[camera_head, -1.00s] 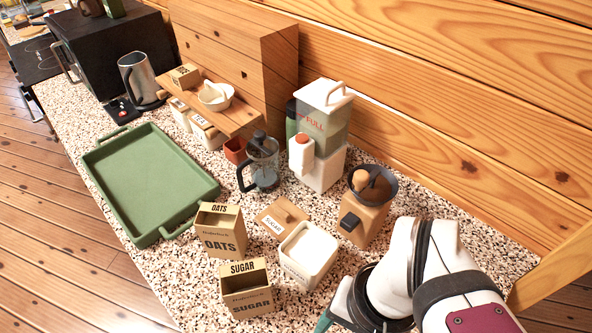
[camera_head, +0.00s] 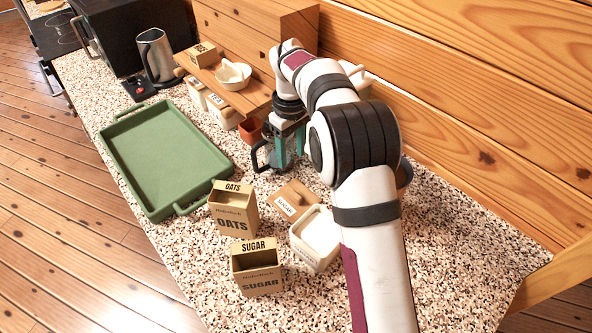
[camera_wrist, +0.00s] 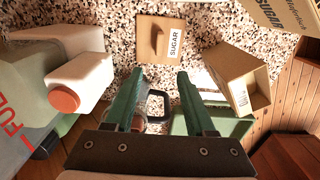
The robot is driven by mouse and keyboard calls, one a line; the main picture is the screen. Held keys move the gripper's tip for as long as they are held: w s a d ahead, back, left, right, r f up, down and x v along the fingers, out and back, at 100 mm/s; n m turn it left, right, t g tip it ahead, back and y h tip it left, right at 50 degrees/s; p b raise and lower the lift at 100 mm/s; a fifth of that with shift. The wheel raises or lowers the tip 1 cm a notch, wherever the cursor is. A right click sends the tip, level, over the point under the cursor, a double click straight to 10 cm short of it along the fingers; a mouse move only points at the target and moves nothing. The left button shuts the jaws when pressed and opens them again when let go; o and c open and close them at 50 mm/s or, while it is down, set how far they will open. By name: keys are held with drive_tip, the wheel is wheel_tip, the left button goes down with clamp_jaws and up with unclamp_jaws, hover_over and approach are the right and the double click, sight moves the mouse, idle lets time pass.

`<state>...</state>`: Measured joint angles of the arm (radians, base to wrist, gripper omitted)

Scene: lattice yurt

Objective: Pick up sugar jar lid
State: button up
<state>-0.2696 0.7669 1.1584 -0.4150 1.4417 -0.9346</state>
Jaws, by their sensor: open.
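The sugar jar lid (camera_head: 294,194) is a square wooden plate with a small raised knob, with "SUGAR" lettering on a white label. It lies flat on the speckled counter, apart from the open white sugar jar (camera_head: 304,250). In the wrist view the lid (camera_wrist: 153,52) shows at top centre, beyond the fingertips. My gripper (camera_head: 289,152) hangs fingers down behind the lid, by the glass press (camera_head: 272,158), which it partly hides. In the wrist view the gripper (camera_wrist: 158,78) has its two green fingers spread, with nothing held between them.
An oats box (camera_head: 233,218) and an open sugar box (camera_head: 257,275) stand left of the jar. A green tray (camera_head: 160,150) lies at left. A wooden shelf (camera_head: 240,95) with a white bowl (camera_head: 233,77) stands behind. My arm hides most of the drink dispenser and the grinder.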

sight(295, 193)
drive_tip(key=f, duration=1.4)
drive_tip(key=shift+s+d+f, duration=0.2)
drive_tip(key=shift+d+f, duration=0.15)
clamp_jaws()
